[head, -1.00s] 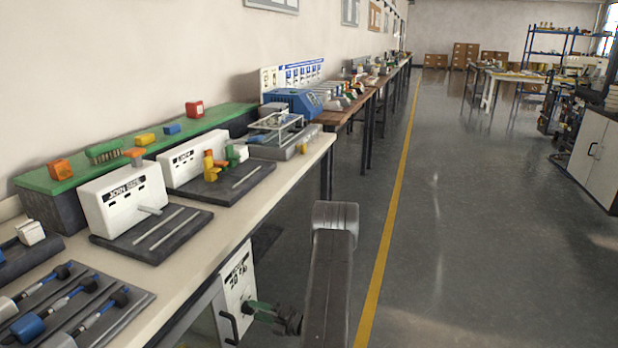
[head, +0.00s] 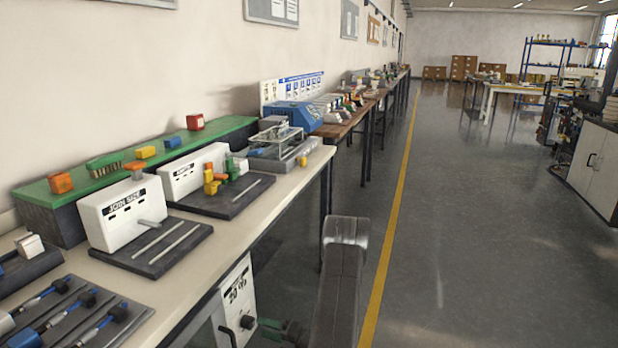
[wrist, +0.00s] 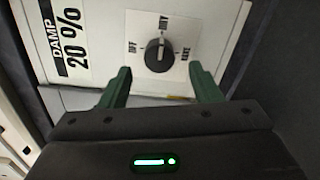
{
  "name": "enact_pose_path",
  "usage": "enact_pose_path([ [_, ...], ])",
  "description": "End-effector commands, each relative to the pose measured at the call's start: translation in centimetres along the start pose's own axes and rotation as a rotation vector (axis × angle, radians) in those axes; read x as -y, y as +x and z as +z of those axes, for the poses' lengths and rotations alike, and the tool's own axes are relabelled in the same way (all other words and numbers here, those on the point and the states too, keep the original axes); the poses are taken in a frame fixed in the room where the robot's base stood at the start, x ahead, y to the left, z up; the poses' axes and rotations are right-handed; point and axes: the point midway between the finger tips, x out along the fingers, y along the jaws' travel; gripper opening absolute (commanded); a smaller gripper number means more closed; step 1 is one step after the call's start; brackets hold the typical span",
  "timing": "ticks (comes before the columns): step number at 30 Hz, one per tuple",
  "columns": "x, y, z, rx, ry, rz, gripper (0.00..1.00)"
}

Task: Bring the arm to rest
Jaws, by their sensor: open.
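My gripper (wrist: 162,88) is open, its two green fingers apart with nothing between them. In the wrist view it faces a white panel (wrist: 110,55) marked "DAMP 20 %". A black dial (wrist: 158,55) on the panel lies beyond the fingertips, with a pale mark near its top and labels around it. In the head view my gripper (head: 280,331) is low in the picture, right of the same white panel (head: 238,290), partly hidden by my arm and the lower edge. The dial (head: 247,322) shows there just left of the gripper.
The bench (head: 275,190) runs above and left of the gripper, carrying a "JOIN SIZE" box (head: 122,212), another white box (head: 193,172) and a tool tray (head: 75,318). The floor (head: 470,230) right of my arm is clear, with a yellow line.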

Motion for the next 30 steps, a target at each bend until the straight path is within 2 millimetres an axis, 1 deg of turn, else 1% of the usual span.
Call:
enact_pose_path([
  [1,-0.1,-1.2,0.1,0.005,0.001,-0.001,0.57],
  [3,-0.1,-2.6,0.1,0.005,0.001,-0.001,0.57],
  [9,-0.1,-6.3,0.1,0.005,-0.001,-0.001,0.57],
  [14,-0.1,-9.1,0.1,0.005,-0.001,0.0,0.57],
  [15,0.0,-8.9,0.0,0.0,-0.001,0.001,0.57],
  [18,0.1,-6.7,-0.1,-0.004,-0.002,0.001,0.57],
  [23,0.1,-3.8,-0.1,-0.005,-0.002,0.002,0.57],
  [30,0.1,1.1,-0.1,-0.005,-0.002,0.001,0.57],
])
